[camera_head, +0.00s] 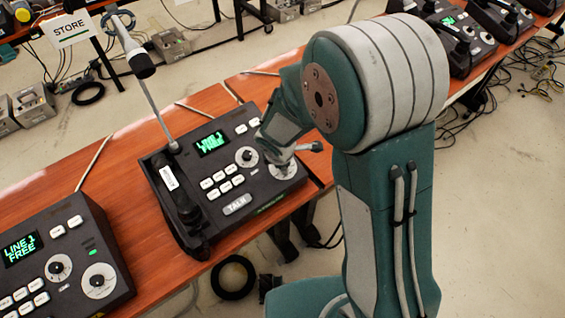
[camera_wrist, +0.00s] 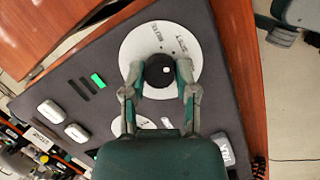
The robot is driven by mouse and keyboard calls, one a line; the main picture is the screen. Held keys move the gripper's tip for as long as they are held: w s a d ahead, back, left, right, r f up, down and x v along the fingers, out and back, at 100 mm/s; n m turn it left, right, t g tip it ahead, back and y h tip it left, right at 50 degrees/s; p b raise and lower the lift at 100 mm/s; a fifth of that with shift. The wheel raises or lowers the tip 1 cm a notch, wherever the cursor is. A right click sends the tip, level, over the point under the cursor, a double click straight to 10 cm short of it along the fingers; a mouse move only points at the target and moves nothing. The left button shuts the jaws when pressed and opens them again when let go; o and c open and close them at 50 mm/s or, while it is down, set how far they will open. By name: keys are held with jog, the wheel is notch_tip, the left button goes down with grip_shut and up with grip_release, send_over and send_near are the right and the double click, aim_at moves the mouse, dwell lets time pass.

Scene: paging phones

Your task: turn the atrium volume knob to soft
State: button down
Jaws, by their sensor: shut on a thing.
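A dark paging phone (camera_head: 240,221) with a handset, a gooseneck microphone and a green screen (camera_head: 211,144) sits on the wooden table. Its lower right round knob (camera_wrist: 156,72) is black with a pale mark, on a white dial plate (camera_wrist: 133,50) with printed words too small to read surely. My gripper (camera_wrist: 159,76) is shut on this knob, with one finger on each side. In the head view my gripper (camera_head: 286,160) partly hides the dial.
A second knob with a white dial (camera_head: 247,157) is close beside my gripper. Another phone (camera_head: 62,255) reading LINE 1 FREE is at the lower left. More phones (camera_head: 455,45) stand at the upper right. A STORE sign (camera_head: 73,28) stands behind.

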jog(key=shift+f, duration=0.1)
jog(key=shift+c, duration=1.9)
grip_release()
jog(key=v, duration=1.2)
jog(key=s+d+r+m+t+y, duration=0.1)
jog(key=s+d+r+m+t, duration=0.1)
jog(key=s+d+r+m, duration=1.2)
jog(key=s+m, duration=0.1)
jog(key=m, duration=0.4)
jog(key=shift+s+r, duration=0.25)
